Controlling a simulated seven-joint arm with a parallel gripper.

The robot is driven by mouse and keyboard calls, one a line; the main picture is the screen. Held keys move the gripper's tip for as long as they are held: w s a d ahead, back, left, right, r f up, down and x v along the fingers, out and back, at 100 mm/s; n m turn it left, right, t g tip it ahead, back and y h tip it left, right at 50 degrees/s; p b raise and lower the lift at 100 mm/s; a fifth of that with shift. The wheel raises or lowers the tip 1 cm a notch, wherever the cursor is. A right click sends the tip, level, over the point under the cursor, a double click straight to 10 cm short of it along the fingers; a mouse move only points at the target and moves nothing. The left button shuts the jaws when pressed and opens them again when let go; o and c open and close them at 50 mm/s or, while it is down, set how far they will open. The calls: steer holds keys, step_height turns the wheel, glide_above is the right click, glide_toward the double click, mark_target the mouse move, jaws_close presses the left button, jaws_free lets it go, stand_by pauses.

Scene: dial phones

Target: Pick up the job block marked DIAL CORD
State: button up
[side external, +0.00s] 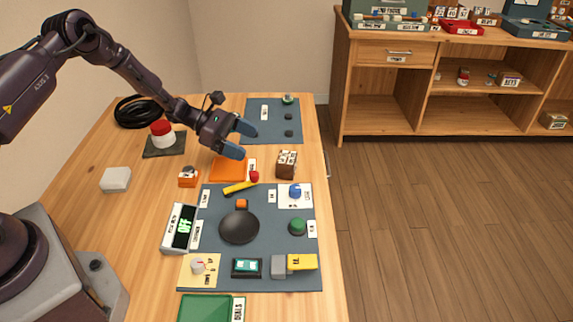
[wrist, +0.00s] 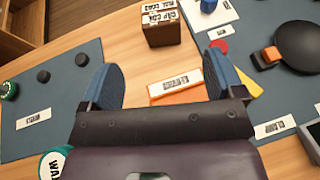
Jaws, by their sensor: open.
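A brown block (side external: 287,164) with white labels stands on the wood table, right of the orange mat. It also shows near the top of the wrist view (wrist: 160,33). Its labels are small and partly blurred; one seems to end in CORD, but I cannot read it surely. My gripper (side external: 240,139) is open and empty, left of and farther back than the block, above the table. In the wrist view my gripper's two blue fingers (wrist: 164,80) are spread wide, with the block beyond them and nothing between their tips.
An orange mat (side external: 228,171) lies near my gripper. A blue-grey mat (side external: 262,266) at the front holds a black dome (side external: 239,227) and several small parts. A back mat (side external: 270,133) holds small dark discs. A red-and-white jar (side external: 161,133) stands left.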

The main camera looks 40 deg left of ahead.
mark_target(287, 161)
steer(key=x, duration=1.2)
steer(key=shift+s, duration=0.1)
steer(key=shift+a, duration=0.1)
steer(key=c, duration=1)
